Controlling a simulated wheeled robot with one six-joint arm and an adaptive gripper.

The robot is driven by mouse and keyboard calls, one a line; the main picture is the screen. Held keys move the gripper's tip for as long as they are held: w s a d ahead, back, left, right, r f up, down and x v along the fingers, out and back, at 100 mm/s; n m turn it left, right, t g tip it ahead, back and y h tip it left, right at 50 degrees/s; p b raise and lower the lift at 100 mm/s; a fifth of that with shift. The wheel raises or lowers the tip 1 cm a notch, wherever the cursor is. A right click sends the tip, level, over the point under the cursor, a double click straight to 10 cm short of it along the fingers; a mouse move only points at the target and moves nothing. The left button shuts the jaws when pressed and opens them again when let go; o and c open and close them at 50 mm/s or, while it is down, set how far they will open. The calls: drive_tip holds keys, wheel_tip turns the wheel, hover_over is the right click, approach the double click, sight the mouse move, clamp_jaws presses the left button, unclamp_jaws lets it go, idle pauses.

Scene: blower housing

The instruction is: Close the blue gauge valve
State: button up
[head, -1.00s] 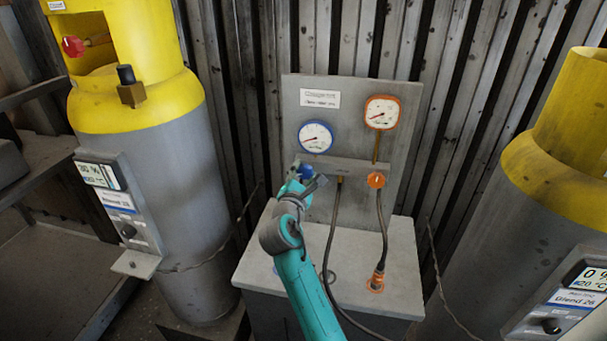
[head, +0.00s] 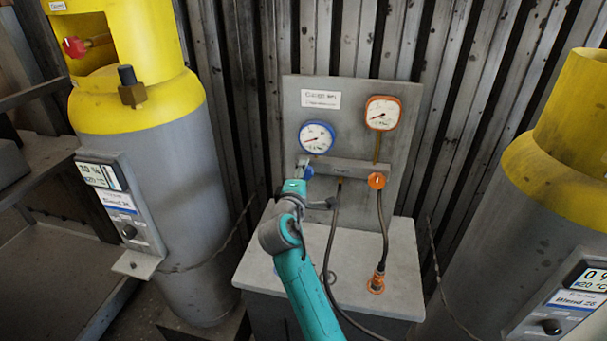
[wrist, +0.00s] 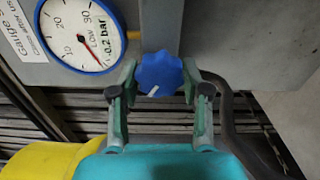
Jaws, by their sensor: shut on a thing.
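The blue gauge valve knob (wrist: 159,73) sits below the blue-rimmed gauge (wrist: 82,33), and a short white mark shows on its face. In the head view the knob (head: 308,172) is partly hidden by my arm, below the blue gauge (head: 316,137). My gripper (wrist: 159,85) has one finger on each side of the knob, shut on it. The blue gauge reads about -0.2 bar in the wrist view. The orange valve knob (head: 376,181) is to the right, below the orange gauge (head: 382,113).
Dark hoses (head: 331,225) hang from the manifold right of my arm. A grey ledge (head: 395,250) lies below the panel (head: 290,110). Yellow-topped grey cylinders stand at left (head: 175,200) and right (head: 480,240).

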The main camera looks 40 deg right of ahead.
drive_tip(key=m, duration=1.2)
drive_tip(key=shift+s, duration=0.1)
idle(0.5)
drive_tip(key=o, duration=1.1)
drive_tip(key=shift+r, duration=0.1)
drive_tip(key=shift+o, duration=0.2)
drive_tip(key=v, duration=1.2)
